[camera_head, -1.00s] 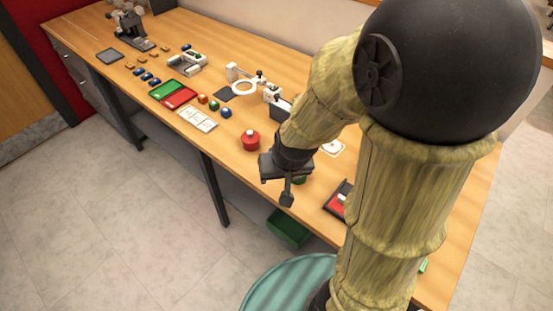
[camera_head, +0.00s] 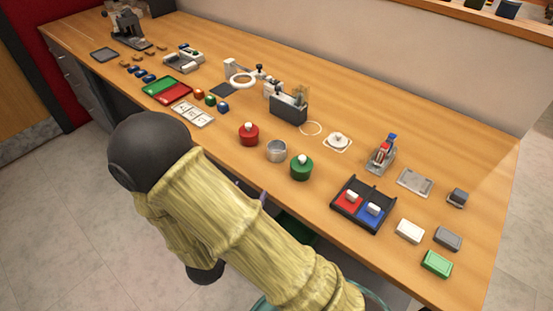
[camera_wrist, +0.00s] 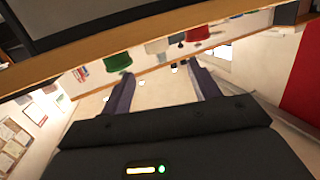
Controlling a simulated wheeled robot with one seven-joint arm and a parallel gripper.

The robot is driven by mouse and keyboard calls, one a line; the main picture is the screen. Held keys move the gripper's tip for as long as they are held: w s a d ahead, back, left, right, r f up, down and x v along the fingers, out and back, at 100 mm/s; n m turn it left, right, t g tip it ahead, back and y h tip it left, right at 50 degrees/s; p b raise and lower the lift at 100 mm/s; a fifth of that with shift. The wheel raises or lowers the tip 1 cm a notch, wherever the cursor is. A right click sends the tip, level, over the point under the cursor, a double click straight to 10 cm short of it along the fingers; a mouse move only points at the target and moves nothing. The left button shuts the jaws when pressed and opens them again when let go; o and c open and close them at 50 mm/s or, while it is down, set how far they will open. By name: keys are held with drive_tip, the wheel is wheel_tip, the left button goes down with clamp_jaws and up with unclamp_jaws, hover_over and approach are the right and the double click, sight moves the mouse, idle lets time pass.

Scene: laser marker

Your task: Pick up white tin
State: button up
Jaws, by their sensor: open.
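The white tin (camera_head: 410,231) is a small rectangular white block lying flat on the wooden bench at the right in the head view. A grey tin (camera_head: 447,238) and a green tin (camera_head: 437,264) lie close beside it. My gripper (camera_wrist: 160,70) is open and empty in the wrist view, its two dark fingers spread apart. In the head view it is mostly hidden by my arm, low at the bench's front edge and well left of the white tin. I cannot make out the white tin in the wrist view.
A black tray (camera_head: 363,204) with red and blue blocks stands left of the white tin. A green pot (camera_head: 301,168), a metal cup (camera_head: 277,151) and a red pot (camera_head: 248,134) stand near the front edge. A grey plate (camera_head: 415,181) lies behind the tin.

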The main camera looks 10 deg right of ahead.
sight(273, 153)
drive_tip(key=shift+s+a+r+t+h, duration=0.1)
drive_tip(key=shift+s+r+t+h, duration=0.15)
drive_tip(key=shift+s+t+h, duration=0.3)
drive_tip(key=p+x, duration=0.1)
drive_tip(key=x, duration=1.1)
drive_tip(key=shift+f, duration=0.2)
drive_tip(key=shift+w, duration=0.1)
drive_tip(key=p+x, duration=0.1)
drive_tip(key=x, duration=0.4)
drive_tip(key=shift+d+p, duration=0.25)
drive_tip(key=shift+p, duration=0.05)
drive_tip(key=shift+c, duration=0.4)
